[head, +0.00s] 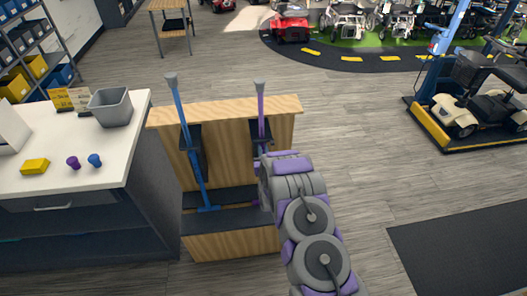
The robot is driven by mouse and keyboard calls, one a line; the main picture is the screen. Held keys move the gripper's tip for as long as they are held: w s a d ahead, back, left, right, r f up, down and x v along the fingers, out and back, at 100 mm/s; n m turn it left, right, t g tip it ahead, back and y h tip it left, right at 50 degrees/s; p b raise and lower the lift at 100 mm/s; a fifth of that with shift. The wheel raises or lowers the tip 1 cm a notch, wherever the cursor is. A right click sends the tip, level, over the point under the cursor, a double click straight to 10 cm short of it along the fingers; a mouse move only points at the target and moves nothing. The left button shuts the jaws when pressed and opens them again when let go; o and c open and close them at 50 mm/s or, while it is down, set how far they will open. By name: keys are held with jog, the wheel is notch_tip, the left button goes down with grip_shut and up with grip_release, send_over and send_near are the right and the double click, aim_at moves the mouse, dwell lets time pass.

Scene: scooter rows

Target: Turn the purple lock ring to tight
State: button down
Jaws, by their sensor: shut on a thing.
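A purple cane (261,117) with a grey top stands upright in the right side of a wooden stand (222,106). My gripper (264,178) is at the shaft of this cane, below its dark bracket, and is shut on it. My own arm covers most of the gripper and the cane's lower part. The purple lock ring cannot be made out separately, and its turn position is hidden.
A blue cane (183,120) leans in the stand's left side. The white counter (120,150) at left holds a grey bin (110,107), a yellow block (35,166), a purple knob (73,162) and a blue knob (95,160). Floor at right is clear up to a dark mat (465,240).

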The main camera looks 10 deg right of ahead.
jog(key=shift+r, duration=0.1)
jog(key=c, duration=1.1)
grip_release()
jog(key=shift+w, duration=0.15)
jog(key=shift+a, duration=0.1)
jog(key=shift+s+a+f+b, duration=0.15)
jog(key=shift+s+b, duration=1.15)
jog(key=shift+s, duration=3.05)
jog(key=shift+s+a+f+b, duration=0.1)
jog(key=shift+s+b, duration=1.15)
jog(key=shift+s, duration=3.05)
